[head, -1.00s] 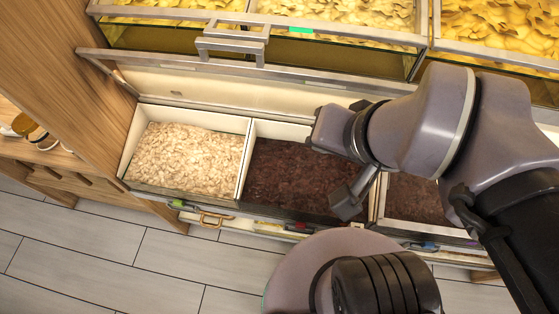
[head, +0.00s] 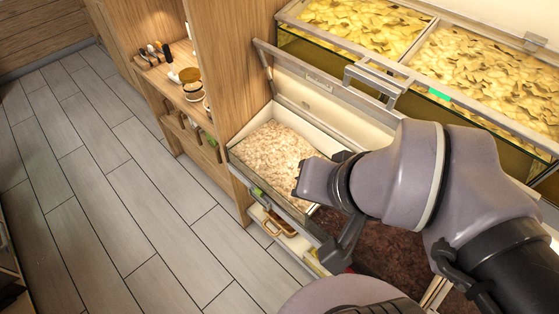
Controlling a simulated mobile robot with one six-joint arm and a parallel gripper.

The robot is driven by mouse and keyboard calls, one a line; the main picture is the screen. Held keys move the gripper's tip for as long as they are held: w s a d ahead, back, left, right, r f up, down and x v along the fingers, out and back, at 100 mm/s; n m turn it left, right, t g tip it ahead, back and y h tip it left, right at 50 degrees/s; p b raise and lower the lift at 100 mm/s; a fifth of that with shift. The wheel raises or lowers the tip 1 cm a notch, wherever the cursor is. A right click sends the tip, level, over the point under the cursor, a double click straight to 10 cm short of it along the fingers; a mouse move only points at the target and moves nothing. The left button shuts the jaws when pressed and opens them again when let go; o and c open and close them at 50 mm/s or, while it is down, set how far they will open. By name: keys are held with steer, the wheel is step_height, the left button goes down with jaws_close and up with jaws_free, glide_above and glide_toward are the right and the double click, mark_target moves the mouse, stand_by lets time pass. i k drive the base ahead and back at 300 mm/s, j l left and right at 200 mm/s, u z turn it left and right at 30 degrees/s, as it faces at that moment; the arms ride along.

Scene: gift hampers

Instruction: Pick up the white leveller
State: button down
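I cannot clearly make out a white leveller in the head view. A small white item (head: 173,77) stands on the wooden shelf beside a jar, but it is too small to identify. My gripper (head: 342,246) is at the end of my arm, over the front edge of the bins. It is seen from behind and partly hidden by my arm, so its fingers and anything between them cannot be made out.
A jar (head: 191,84) and several small dark-topped items (head: 153,50) stand on the shelf (head: 168,88). A brown-handled item (head: 280,224) shows below. Open floor (head: 110,190) lies left.

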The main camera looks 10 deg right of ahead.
mark_target(172, 75)
steer(key=i+j, duration=1.7)
steer(key=j, duration=0.15)
steer(key=i+j, duration=0.85)
steer(key=z, duration=0.05)
